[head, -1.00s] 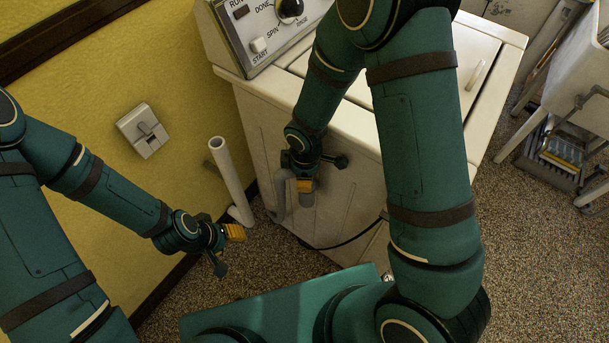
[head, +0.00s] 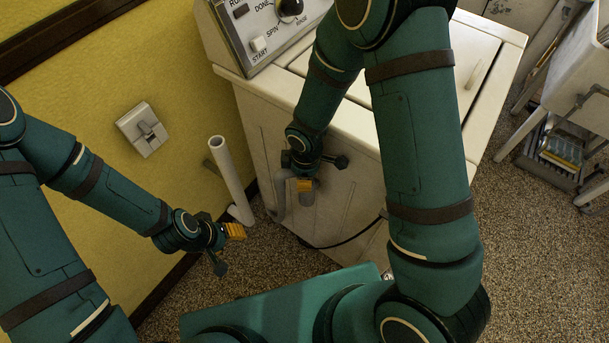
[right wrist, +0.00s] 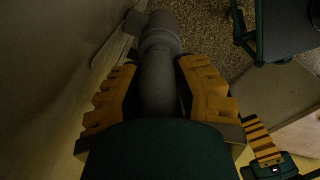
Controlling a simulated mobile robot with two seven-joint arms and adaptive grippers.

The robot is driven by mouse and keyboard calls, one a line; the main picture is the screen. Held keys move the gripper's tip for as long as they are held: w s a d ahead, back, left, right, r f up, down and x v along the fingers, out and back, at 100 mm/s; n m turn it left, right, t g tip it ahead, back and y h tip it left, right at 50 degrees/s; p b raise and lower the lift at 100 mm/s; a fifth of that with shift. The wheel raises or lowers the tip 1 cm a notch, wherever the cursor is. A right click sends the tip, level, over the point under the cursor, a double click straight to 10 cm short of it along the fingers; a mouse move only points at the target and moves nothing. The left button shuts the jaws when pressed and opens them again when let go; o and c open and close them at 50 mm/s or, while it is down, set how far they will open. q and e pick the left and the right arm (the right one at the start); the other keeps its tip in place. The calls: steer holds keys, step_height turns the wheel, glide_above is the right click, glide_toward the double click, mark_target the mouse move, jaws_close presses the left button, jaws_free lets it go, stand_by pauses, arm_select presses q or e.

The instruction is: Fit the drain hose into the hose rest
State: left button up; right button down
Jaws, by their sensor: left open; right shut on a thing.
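The grey drain hose (head: 307,198) hangs beside the washer's near left side. My right gripper (head: 304,185) is shut on it. In the right wrist view the hose (right wrist: 157,75) lies between the orange fingers (right wrist: 155,95), its wider end pointing away. A white upright pipe (head: 229,170) stands by the yellow wall, open at the top; it looks like the hose rest, but I cannot be sure. The held hose is to its right, apart from it. My left gripper (head: 235,231) is open and empty, just below the pipe's foot in the picture.
The white washer (head: 345,215) with its control panel (head: 265,35) stands close to my right gripper. A grey wall box (head: 145,130) is on the yellow wall. A dark cord (head: 350,240) runs near the washer's base. Speckled floor (head: 235,275) is bare below my left gripper.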

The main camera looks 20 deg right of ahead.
steer(key=shift+f, duration=0.1)
steer(key=shift+c, duration=0.8)
jaws_free()
steer(key=shift+w, duration=0.15)
steer(key=shift+c, duration=0.2)
steer(key=shift+r, duration=0.25)
steer(key=shift+r, duration=0.15)
steer(key=shift+c, duration=0.2)
steer(key=shift+o, duration=0.2)
steer(key=shift+d+r+p, duration=0.15)
steer(key=shift+r+p, duration=2.4)
steer(key=shift+r, duration=0.7)
steer(key=shift+s, duration=0.2)
